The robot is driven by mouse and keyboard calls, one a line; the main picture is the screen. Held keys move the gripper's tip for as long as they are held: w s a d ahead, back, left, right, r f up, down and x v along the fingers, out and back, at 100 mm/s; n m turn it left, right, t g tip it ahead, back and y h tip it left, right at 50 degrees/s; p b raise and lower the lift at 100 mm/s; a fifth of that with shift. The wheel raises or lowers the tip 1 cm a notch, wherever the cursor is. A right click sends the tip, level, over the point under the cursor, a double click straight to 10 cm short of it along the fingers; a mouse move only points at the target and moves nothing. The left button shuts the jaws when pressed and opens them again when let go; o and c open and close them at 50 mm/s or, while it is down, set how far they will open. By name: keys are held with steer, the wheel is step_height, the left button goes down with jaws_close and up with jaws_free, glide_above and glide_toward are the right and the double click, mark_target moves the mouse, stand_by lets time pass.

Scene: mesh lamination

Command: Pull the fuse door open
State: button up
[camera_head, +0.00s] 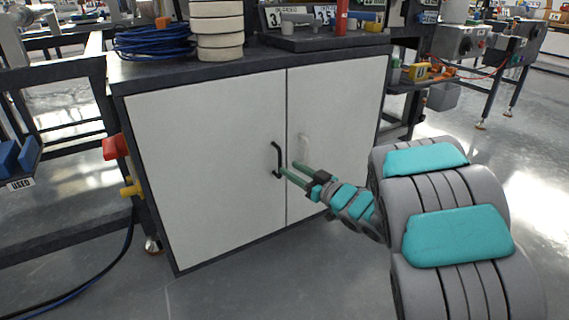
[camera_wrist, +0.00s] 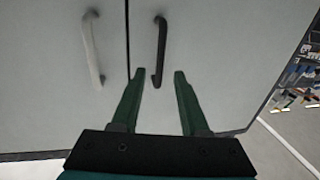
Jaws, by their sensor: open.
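A white two-door cabinet stands ahead, its left door (camera_head: 205,165) and right door (camera_head: 340,125) both shut. No fuse label shows on either door. The left door has a black bar handle (camera_head: 277,160) near the middle seam; the right door has a pale handle (camera_head: 304,145). My gripper (camera_head: 288,168) is open at the black handle. In the wrist view, one end of the black handle (camera_wrist: 160,50) appears between the tips of my open gripper (camera_wrist: 159,76); I cannot tell whether they touch it. The pale handle (camera_wrist: 92,48) is left of the fingers there.
The dark cabinet top (camera_head: 270,57) carries a blue cable coil (camera_head: 150,42) and a stack of cream rings (camera_head: 217,30). Red (camera_head: 115,147) and yellow (camera_head: 132,188) fittings stick out at the left side. The floor (camera_head: 250,280) in front is clear.

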mark_target(280, 162)
steer(key=x, duration=0.6)
steer(key=shift+f, duration=0.1)
steer(key=shift+d, duration=0.1)
jaws_close()
stand_by(1.2)
